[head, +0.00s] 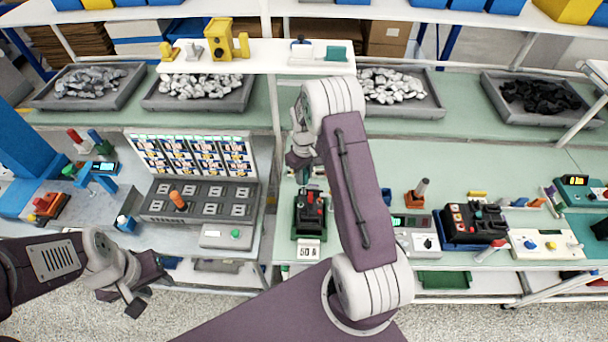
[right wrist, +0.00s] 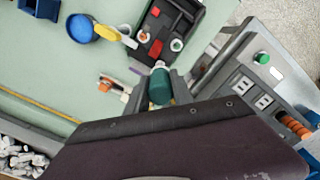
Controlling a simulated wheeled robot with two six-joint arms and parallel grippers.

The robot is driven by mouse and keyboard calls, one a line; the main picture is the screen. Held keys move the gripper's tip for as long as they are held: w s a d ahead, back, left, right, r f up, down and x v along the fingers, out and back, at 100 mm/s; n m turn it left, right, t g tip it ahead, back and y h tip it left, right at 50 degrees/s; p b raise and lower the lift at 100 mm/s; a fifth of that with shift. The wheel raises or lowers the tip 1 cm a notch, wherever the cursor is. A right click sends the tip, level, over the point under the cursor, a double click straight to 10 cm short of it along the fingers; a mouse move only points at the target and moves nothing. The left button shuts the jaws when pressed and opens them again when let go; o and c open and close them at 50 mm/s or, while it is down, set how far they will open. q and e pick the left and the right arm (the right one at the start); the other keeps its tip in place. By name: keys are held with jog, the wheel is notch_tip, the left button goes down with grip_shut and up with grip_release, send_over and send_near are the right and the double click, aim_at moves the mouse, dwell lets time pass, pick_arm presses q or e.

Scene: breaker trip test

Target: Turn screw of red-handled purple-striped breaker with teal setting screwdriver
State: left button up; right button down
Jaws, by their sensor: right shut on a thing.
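My right gripper (right wrist: 163,84) is shut on the teal screwdriver (right wrist: 160,90), whose thick handle shows between the fingers in the right wrist view. In the head view the right gripper (head: 303,160) hangs above the bench, behind my arm. A black tray-like holder (right wrist: 192,20) with a red handle (right wrist: 156,48) lies just beyond the screwdriver; in the head view this dark unit (head: 310,215) is below the gripper. The screwdriver's tip appears apart from the red handle. My left gripper (head: 128,297) is open and empty at lower left.
A grey test panel (head: 200,200) with an orange knob (head: 178,200) stands left of the dark unit. A raised white shelf (head: 260,58) is behind. Meters and another dark unit (head: 475,222) stand to the right.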

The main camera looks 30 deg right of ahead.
jog(key=shift+f, duration=0.15)
jog(key=shift+m, duration=1)
jog(key=shift+a+m, duration=0.1)
jog(key=shift+m, duration=0.9)
jog(key=shift+m, duration=2)
